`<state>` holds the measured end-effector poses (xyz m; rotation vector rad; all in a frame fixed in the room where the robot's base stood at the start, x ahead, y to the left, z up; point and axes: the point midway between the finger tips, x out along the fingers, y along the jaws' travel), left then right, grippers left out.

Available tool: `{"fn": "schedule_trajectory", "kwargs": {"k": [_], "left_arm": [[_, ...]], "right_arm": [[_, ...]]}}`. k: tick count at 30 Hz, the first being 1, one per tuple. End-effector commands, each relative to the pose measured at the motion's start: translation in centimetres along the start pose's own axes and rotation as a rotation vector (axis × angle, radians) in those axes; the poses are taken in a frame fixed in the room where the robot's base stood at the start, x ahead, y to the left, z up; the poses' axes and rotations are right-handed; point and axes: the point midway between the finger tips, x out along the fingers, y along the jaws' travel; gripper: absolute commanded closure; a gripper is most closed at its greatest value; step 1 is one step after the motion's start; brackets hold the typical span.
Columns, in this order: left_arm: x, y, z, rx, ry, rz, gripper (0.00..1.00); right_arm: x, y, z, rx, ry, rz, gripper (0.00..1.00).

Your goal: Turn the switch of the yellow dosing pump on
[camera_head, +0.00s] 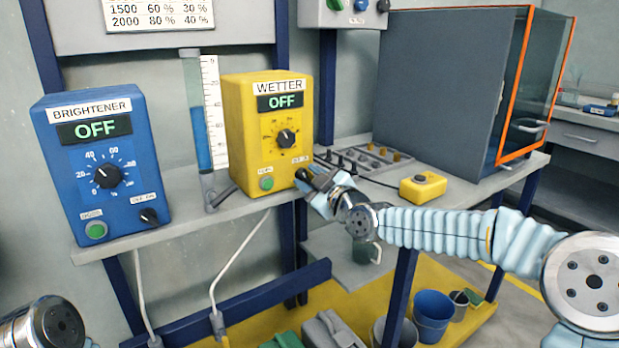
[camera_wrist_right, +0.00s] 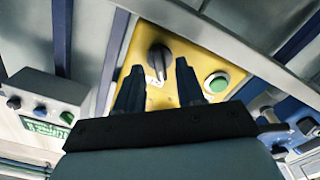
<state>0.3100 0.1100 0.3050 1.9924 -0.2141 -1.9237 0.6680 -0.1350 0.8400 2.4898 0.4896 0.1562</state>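The yellow dosing pump (camera_head: 245,130), labelled WETTER, stands on the grey shelf. Its display (camera_head: 281,101) reads OFF. It has a black dial (camera_head: 287,138) on its front and a green button (camera_head: 267,183) at the lower left. My right gripper (camera_head: 305,178) is at the pump's lower right corner and hides the switch in the head view. The right wrist view, turned about upside down, shows the black switch (camera_wrist_right: 159,58) just beyond and between the open fingertips of my right gripper (camera_wrist_right: 158,72). I cannot tell whether they touch it. My left gripper is out of view.
A blue BRIGHTENER pump (camera_head: 100,165), also showing OFF, stands to the left. A clear gauge tube (camera_head: 198,125) stands between the pumps.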

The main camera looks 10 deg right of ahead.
Motion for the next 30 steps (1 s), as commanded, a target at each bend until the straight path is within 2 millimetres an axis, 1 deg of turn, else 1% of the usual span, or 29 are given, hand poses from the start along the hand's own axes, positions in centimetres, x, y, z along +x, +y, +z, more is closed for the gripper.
{"fn": "schedule_trajectory", "kwargs": {"k": [8, 9, 11, 16, 25, 30], "left_arm": [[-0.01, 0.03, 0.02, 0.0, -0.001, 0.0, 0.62], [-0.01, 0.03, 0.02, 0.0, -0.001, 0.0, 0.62], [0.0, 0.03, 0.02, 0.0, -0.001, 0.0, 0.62], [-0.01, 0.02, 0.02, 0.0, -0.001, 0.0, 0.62], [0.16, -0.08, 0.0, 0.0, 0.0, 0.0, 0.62], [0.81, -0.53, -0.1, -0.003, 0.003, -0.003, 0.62]], "right_arm": [[0.22, -0.05, 0.1, 0.0, -0.002, -0.001, 0.62], [0.22, -0.05, 0.1, 0.0, -0.001, -0.001, 0.65], [0.21, -0.04, 0.09, 0.0, -0.001, -0.001, 0.74], [0.2, -0.04, 0.08, 0.0, -0.001, 0.0, 1.0], [0.19, -0.08, 0.14, 0.01, -0.001, 0.0, 1.0], [0.19, -0.14, 0.26, 0.058, -0.001, 0.0, 1.0]]}}
